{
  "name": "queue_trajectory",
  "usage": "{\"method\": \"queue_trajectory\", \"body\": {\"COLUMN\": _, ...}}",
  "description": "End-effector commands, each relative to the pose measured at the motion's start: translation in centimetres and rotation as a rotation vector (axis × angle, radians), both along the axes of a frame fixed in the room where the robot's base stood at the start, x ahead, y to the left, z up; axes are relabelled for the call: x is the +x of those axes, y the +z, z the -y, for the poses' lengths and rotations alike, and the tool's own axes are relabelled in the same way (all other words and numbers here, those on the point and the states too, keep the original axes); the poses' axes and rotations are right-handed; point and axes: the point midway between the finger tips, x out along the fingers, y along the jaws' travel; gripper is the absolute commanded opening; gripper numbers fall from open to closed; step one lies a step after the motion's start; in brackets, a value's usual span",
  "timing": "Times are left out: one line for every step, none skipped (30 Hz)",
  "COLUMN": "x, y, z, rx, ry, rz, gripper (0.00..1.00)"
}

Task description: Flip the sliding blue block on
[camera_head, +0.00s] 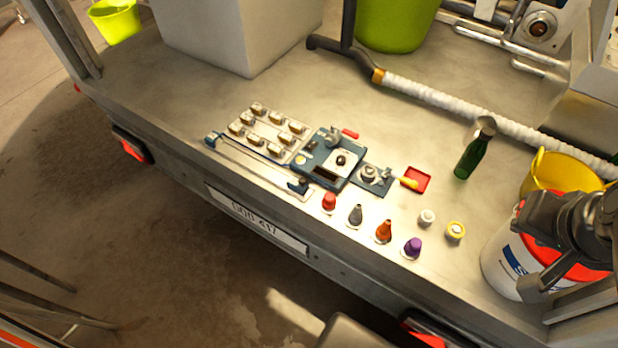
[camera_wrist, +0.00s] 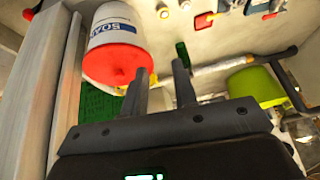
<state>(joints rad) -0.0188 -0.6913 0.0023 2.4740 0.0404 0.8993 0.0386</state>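A pale rail (camera_head: 255,165) lies along the front edge of the trailer bed in the head view. It has a blue block (camera_head: 213,138) at its left end and a darker blue piece (camera_head: 298,186) near its right end. I cannot tell which of them slides. My gripper (camera_wrist: 160,70) shows in the wrist view with its two fingers apart and nothing between them. In the head view it is at the far right, above the white bucket, well away from the rail. The wrist view does not clearly show the rail.
Behind the rail are a plate of pale switches (camera_head: 268,133) and a blue device (camera_head: 328,160). Several coloured buttons, including a purple one (camera_head: 413,246), stand to its right. The white bucket (camera_head: 510,265) has a red lid.

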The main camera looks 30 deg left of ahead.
Motion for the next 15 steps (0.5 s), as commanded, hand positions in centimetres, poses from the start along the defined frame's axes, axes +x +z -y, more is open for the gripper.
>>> {"method": "queue_trajectory", "body": {"x": 0.7, "y": -0.2, "z": -0.6, "rx": 0.023, "ry": -0.007, "rz": -0.021, "gripper": 0.22}}
{"method": "queue_trajectory", "body": {"x": 1.1, "y": -0.3, "z": -1.0, "rx": 0.039, "ry": -0.014, "rz": -0.033, "gripper": 0.19}}
{"method": "queue_trajectory", "body": {"x": 1.7, "y": -0.4, "z": -1.6, "rx": 0.064, "ry": -0.024, "rz": -0.05, "gripper": 0.16}}
{"method": "queue_trajectory", "body": {"x": 2.1, "y": -0.5, "z": -2.0, "rx": 0.081, "ry": -0.033, "rz": -0.063, "gripper": 0.14}}
{"method": "queue_trajectory", "body": {"x": 2.6, "y": -0.7, "z": -2.5, "rx": 0.1, "ry": -0.043, "rz": -0.077, "gripper": 0.11}}
{"method": "queue_trajectory", "body": {"x": 3.2, "y": -0.9, "z": -3.1, "rx": 0.123, "ry": -0.056, "rz": -0.096, "gripper": 0.08}}
{"method": "queue_trajectory", "body": {"x": 3.6, "y": -1.0, "z": -3.6, "rx": 0.141, "ry": -0.066, "rz": -0.112, "gripper": 0.06}}
{"method": "queue_trajectory", "body": {"x": 4.1, "y": -1.2, "z": -4.1, "rx": 0.157, "ry": -0.074, "rz": -0.125, "gripper": 0.03}}
{"method": "queue_trajectory", "body": {"x": 4.7, "y": -1.4, "z": -4.8, "rx": 0.18, "ry": -0.089, "rz": -0.145, "gripper": 0.0}}
{"method": "queue_trajectory", "body": {"x": 5.1, "y": -1.6, "z": -5.3, "rx": 0.196, "ry": -0.098, "rz": -0.16, "gripper": 0.0}}
{"method": "queue_trajectory", "body": {"x": 5.5, "y": -1.8, "z": -5.8, "rx": 0.213, "ry": -0.11, "rz": -0.176, "gripper": 0.0}}
{"method": "queue_trajectory", "body": {"x": 6.1, "y": -2.0, "z": -6.5, "rx": 0.233, "ry": -0.123, "rz": -0.196, "gripper": 0.0}}
{"method": "queue_trajectory", "body": {"x": 6.5, "y": -2.3, "z": -7.0, "rx": 0.249, "ry": -0.135, "rz": -0.212, "gripper": 0.0}}
{"method": "queue_trajectory", "body": {"x": 6.9, "y": -2.5, "z": -7.5, "rx": 0.263, "ry": -0.146, "rz": -0.228, "gripper": 0.0}}
{"method": "queue_trajectory", "body": {"x": 7.5, "y": -2.8, "z": -8.2, "rx": 0.283, "ry": -0.163, "rz": -0.249, "gripper": 0.0}}
